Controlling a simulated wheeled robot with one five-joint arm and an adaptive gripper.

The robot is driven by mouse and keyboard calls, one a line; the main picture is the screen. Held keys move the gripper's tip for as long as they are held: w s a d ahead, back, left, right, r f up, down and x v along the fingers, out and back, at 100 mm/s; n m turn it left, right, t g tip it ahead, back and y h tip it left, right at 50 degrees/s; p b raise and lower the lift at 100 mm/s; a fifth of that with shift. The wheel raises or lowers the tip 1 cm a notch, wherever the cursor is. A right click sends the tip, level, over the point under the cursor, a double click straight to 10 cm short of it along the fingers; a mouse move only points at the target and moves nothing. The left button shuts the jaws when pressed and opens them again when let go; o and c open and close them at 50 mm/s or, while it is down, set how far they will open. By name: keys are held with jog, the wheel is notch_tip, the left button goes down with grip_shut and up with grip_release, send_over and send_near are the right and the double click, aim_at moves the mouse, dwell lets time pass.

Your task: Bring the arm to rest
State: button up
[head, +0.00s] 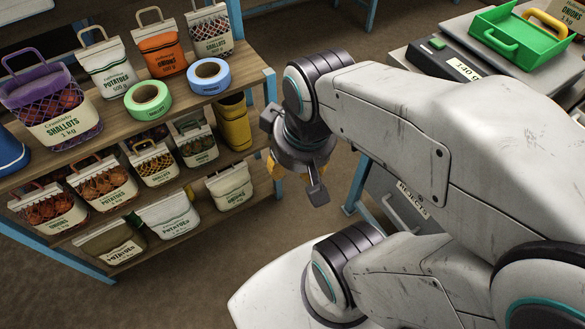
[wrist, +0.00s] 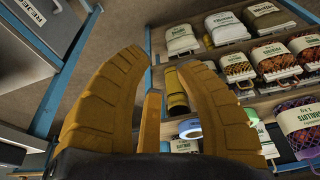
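My arm reaches in from the right in the head view, bent at the elbow, with the wrist pointing down. My gripper (head: 295,178) hangs above the floor, between the shelf and the scale table, and touches neither. In the wrist view my gripper (wrist: 146,66) shows its yellow-brown fingers spread apart, with nothing held between them. In the head view the fingertips are partly hidden by the wrist.
A wooden shelf (head: 110,130) with blue posts holds several sacks and two tape rolls, green (head: 148,100) and blue (head: 209,76). A purple shallots sack (head: 52,100) stands at its left. A green crate (head: 522,38) sits on the scale at right. Floor between is clear.

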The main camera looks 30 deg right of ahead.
jog(key=shift+s+a+f+n, duration=0.3)
jog(key=shift+s+a, duration=0.1)
jog(key=shift+s, duration=0.15)
jog(key=shift+r, duration=0.1)
notch_tip(320, 180, up, 12)
jog(key=p, duration=1.1)
jog(key=shift+r, duration=0.25)
